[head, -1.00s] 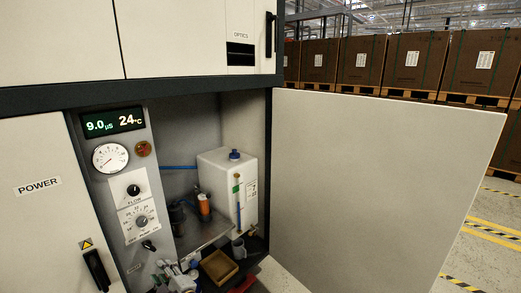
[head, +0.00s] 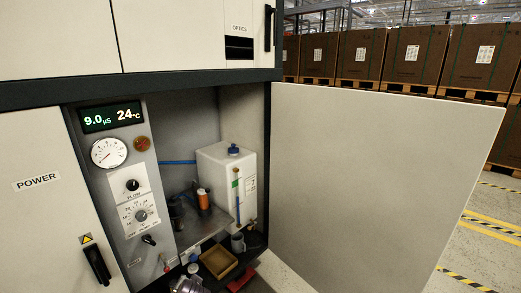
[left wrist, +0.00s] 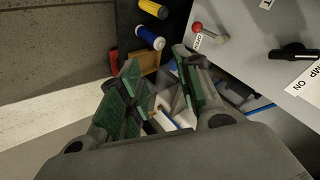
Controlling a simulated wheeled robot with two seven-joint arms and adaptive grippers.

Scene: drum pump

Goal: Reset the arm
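Cabinet parts show beyond the gap. My right gripper is in neither view.
The open door (head: 380,180) stands to the right.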

